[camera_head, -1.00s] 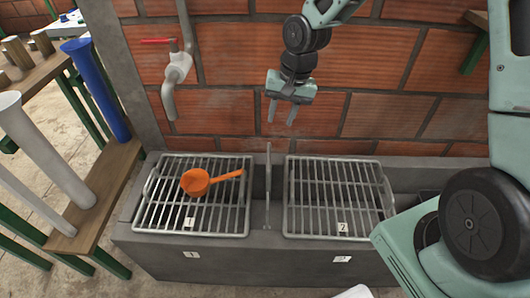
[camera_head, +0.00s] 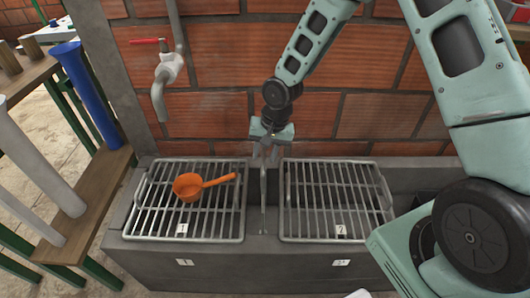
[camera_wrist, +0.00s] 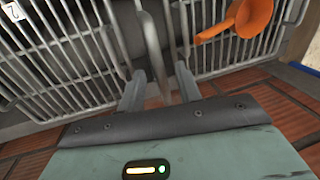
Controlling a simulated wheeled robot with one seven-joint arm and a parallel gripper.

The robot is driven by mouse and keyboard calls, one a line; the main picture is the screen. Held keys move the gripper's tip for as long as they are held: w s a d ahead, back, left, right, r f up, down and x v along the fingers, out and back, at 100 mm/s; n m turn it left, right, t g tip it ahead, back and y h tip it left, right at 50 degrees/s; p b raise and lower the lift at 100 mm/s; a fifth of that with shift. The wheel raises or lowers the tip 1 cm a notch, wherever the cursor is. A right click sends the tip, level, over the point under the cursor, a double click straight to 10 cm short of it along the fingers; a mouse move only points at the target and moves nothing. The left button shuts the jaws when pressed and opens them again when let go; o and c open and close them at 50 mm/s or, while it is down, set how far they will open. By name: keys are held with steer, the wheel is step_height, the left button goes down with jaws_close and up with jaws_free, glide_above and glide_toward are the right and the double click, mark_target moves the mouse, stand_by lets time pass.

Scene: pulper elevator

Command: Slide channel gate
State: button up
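No contact between the fingers and the gate is clear.
The left grate (camera_head: 222,228) carries an orange ladle (camera_head: 188,188); the right grate (camera_head: 312,228) is bare. A tap with a red handle (camera_head: 147,41) hangs on the brick wall (camera_head: 215,115). A wooden bench (camera_head: 75,228) stands at left.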

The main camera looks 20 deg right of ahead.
mark_target(263, 191)
jaws_close()
step_height(263, 191, down, 14)
steer(key=b, duration=0.6)
steer(key=shift+r+b, duration=0.25)
steer(key=shift+b, duration=0.1)
steer(key=shift+s, duration=0.1)
jaws_free()
steer(key=shift+f, duration=0.1)
